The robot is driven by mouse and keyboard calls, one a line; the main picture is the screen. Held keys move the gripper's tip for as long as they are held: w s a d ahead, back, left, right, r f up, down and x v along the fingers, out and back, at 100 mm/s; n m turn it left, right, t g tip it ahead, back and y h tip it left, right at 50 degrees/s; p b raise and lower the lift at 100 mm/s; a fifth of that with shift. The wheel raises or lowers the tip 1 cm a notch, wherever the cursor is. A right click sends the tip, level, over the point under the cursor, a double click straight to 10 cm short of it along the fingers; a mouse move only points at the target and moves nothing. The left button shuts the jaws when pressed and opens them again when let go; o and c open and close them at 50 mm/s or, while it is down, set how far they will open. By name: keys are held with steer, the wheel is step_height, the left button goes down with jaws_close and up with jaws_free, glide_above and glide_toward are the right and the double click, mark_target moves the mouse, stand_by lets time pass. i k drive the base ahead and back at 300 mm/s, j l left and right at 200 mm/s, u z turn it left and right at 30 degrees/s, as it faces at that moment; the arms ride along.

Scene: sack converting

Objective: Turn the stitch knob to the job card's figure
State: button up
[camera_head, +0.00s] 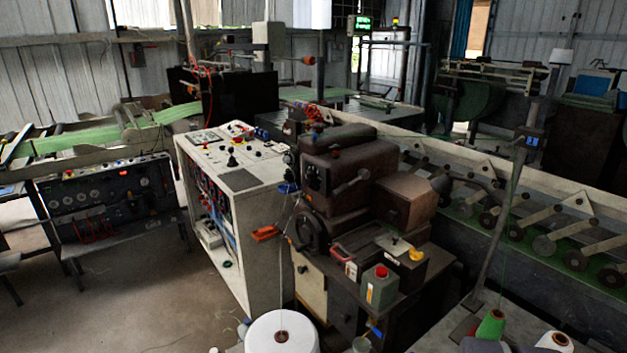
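A dark brown machine head (345,165) stands in the middle of the view on a dark bench. A small dark round dial with pale marks (314,177) is on its front left face; it may be the stitch knob, but its figures are too small to read. A larger dark handwheel (307,232) sits lower on the same side. A pale sheet (205,137) lies on the control cabinet top; I cannot tell whether it is the job card. My gripper is not in view.
The white control cabinet (237,180) with an open wired side stands left of the machine. A green-grey can with a red cap (381,285) stands on the bench. A large white thread cone (282,333) is in front. Bare floor (150,290) lies at left.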

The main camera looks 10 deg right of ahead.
mark_target(311, 178)
steer(key=i+j+z, duration=0.25)
steer(key=i+j, duration=0.5)
